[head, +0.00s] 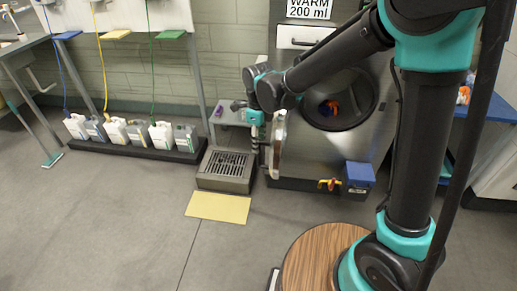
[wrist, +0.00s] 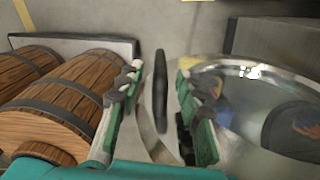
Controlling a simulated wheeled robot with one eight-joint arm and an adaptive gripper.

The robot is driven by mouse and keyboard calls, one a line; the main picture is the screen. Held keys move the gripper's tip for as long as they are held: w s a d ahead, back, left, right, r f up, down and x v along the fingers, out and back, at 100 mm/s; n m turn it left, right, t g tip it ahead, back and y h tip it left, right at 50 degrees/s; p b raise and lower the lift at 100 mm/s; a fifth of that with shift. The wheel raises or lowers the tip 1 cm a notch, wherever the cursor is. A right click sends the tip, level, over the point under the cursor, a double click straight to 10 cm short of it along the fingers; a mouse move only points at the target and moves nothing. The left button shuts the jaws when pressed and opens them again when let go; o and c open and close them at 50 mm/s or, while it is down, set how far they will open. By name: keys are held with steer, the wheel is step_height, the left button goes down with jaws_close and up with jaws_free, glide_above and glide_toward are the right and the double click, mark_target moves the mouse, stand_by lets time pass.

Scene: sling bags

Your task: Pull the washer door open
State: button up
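The steel washer (head: 308,158) stands at the centre right of the head view, its round dark opening (head: 357,118) uncovered, with orange and blue things inside. Its door (head: 278,140) shows nearly edge-on as a pale strip, swung out from the front on the left. My gripper (head: 256,140) is beside the door on its left. In the wrist view, the fingers of my gripper (wrist: 159,72) are spread, one on each side of a dark upright handle (wrist: 160,95), with gaps visible. The door's shiny round rim and glass (wrist: 245,75) fill the right side.
A grated drain box (head: 227,165) and a yellow floor mat (head: 218,207) lie left of the washer. A blue-lidded box (head: 359,173) is at the washer's lower right. Several jugs (head: 115,131) stand along the left wall. The front-left floor is clear.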

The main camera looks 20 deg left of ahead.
mark_target(276, 126)
step_height(276, 126, up, 8)
steer(key=shift+r, duration=0.15)
stand_by(0.4)
